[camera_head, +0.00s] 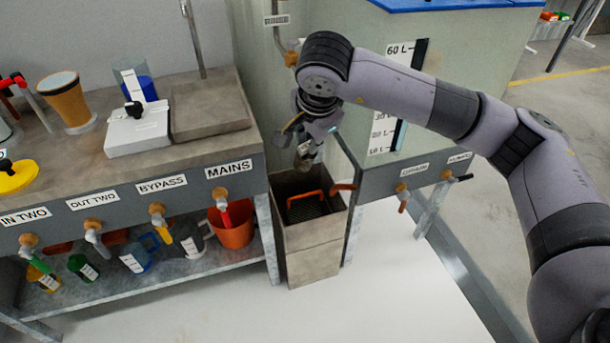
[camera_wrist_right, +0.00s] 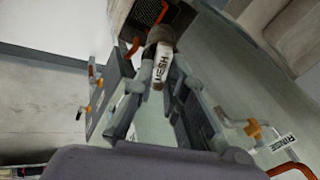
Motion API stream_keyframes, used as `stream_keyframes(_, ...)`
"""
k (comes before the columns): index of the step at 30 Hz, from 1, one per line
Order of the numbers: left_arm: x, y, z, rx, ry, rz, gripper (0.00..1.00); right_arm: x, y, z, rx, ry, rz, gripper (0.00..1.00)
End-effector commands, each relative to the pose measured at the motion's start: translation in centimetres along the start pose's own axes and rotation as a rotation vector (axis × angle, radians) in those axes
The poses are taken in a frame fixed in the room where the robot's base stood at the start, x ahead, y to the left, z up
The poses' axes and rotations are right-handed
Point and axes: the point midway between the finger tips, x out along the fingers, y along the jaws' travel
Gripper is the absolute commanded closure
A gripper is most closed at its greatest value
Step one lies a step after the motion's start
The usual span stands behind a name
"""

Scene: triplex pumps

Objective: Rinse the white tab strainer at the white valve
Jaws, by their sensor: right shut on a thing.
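My right gripper (camera_head: 308,148) is shut on the strainer (camera_head: 303,161), which hangs above the open grey bin at the end of the bench. In the right wrist view, the fingers of my right gripper (camera_wrist_right: 162,78) hold the strainer (camera_wrist_right: 162,62) between them; its white tab reads MESH and its top part is brown. The valve (camera_head: 292,57) under the RINSE label (camera_head: 277,20) is above and behind the gripper, apart from it. In the right wrist view, the valve (camera_wrist_right: 252,129) has a pale lever and lies right of the gripper. My left gripper is out of view.
The grey bin (camera_head: 315,260) has a dark grate and an orange handle (camera_head: 305,205) inside. The bench (camera_head: 210,105) with labelled valves is to the left. A tank (camera_head: 390,70) with a level scale stands behind my right arm. Pale floor in front is clear.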

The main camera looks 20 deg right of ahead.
Motion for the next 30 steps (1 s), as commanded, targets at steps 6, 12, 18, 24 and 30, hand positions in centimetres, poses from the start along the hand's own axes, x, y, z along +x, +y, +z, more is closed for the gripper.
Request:
stream_keyframes(6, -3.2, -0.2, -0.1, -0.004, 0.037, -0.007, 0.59, 5.0, 0.0, 0.8, 0.216, 0.11, -0.024, 1.0)
stream_keyframes(12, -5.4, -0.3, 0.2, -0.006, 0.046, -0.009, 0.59, 6.1, -0.2, 0.7, 0.303, 0.16, -0.033, 1.0)
stream_keyframes(18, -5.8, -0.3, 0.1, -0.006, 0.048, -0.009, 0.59, 6.5, -0.9, 0.3, 0.316, 0.167, -0.033, 1.0)
stream_keyframes(24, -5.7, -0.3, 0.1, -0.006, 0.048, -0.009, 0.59, 7.7, -2.1, -0.5, 0.313, 0.166, -0.032, 1.0)
stream_keyframes(30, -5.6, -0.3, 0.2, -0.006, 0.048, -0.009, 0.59, 8.9, -3.5, -1.3, 0.314, 0.167, -0.032, 1.0)
